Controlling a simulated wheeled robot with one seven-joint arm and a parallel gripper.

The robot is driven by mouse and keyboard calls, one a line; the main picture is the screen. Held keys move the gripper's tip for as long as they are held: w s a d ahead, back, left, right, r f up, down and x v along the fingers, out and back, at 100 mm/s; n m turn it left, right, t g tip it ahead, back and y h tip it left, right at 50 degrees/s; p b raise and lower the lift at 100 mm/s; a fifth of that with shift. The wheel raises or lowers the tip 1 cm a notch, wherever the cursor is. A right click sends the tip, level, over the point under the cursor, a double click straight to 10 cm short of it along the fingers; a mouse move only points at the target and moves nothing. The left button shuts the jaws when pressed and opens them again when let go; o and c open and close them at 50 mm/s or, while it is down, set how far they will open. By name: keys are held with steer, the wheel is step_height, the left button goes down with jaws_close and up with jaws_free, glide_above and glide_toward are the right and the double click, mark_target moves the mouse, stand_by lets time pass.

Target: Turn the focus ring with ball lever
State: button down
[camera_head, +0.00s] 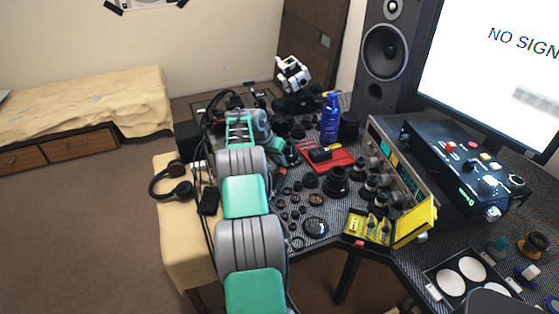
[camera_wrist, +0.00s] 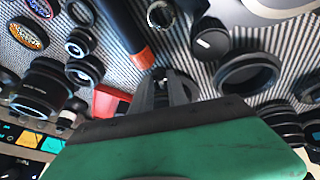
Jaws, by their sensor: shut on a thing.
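My gripper (camera_wrist: 164,84) shows in the wrist view, its two dark fingers close together over the striped table mat. It is shut on a small dark part (camera_wrist: 160,72); I cannot tell whether this is the ball lever. A metallic ring part (camera_wrist: 160,14) lies just beyond the fingertips at the top edge; I cannot tell whether it is the focus ring. In the head view my arm reaches over the left part of the table, and the fingertips are hidden among dark parts.
In the wrist view, an orange-tipped dark tool (camera_wrist: 143,56) lies close left of the fingers, and a dark open ring (camera_wrist: 247,74) lies to the right. In the head view, a red tray (camera_head: 340,163), blue bottle (camera_head: 329,119), yellow case (camera_head: 412,222) and several lens parts crowd the table.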

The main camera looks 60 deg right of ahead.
steer(key=c, duration=1.3)
jaws_free()
steer(key=shift+w, duration=0.15)
steer(key=v, duration=0.7)
steer(key=shift+a+r, duration=0.2)
steer(key=shift+r, duration=0.2)
